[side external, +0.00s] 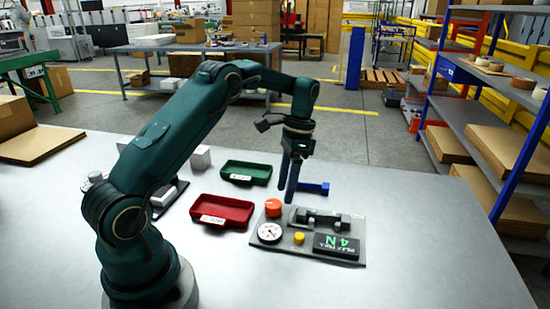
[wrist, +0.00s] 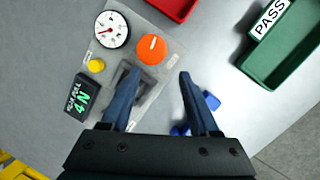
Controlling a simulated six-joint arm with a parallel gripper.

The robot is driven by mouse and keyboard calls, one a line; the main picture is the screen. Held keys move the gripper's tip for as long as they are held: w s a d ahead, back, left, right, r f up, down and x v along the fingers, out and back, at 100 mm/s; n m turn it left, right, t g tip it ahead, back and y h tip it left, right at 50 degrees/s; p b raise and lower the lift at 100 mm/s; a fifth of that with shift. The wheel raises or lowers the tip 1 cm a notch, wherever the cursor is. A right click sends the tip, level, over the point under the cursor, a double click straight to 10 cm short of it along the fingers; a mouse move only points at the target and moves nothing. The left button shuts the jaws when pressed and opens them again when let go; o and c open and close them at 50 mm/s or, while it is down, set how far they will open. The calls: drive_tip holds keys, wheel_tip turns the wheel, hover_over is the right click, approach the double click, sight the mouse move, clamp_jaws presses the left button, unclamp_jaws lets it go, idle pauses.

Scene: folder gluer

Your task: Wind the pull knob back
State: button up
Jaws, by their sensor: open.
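The orange round knob (side external: 273,207), likely the pull knob, sits at the upper left of a grey test panel (side external: 262,250). It has a white line on top, clear in the wrist view (wrist: 151,49). My gripper (side external: 286,194) points down, open and empty, over the back of the panel. In the wrist view its fingertips (wrist: 158,76) are apart, with the knob just ahead of them and not between them. A white dial gauge (wrist: 112,29), a yellow button (wrist: 96,65) and a black display reading 4N (wrist: 81,97) share the panel. My fingers partly hide the grey fixture (side external: 322,221).
A red tray (side external: 222,212) and a green tray labelled PASS (wrist: 279,52) stand left of and behind the panel. A blue part (side external: 314,188) lies behind the panel, partly hidden by a finger in the wrist view. The table's right side is clear.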

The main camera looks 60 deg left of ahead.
sight(274, 203)
drive_tip(key=m, duration=0.1)
drive_tip(key=m+t, duration=0.1)
drive_tip(key=shift+s+d+r+m, duration=0.1)
drive_tip(key=shift+s+r+m, duration=0.05)
drive_tip(key=shift+s+m, duration=0.2)
drive_tip(key=shift+s+r+m+t, duration=0.15)
drive_tip(key=shift+s+m+t, duration=0.15)
drive_tip(key=shift+m, duration=0.25)
drive_tip(key=shift+s+d+r+m+t, duration=0.2)
drive_tip(key=shift+s+r+m+t, duration=0.1)
drive_tip(key=shift+s+m, duration=0.3)
drive_tip(key=shift+s+d+r, duration=0.1)
drive_tip(key=shift+s+r, duration=0.15)
drive_tip(key=shift+s, duration=0.1)
drive_tip(key=shift+s+r, duration=0.2)
drive_tip(key=shift+r, duration=0.1)
drive_tip(key=shift+f, duration=2.4)
drive_tip(key=shift+c, duration=0.4)
clamp_jaws()
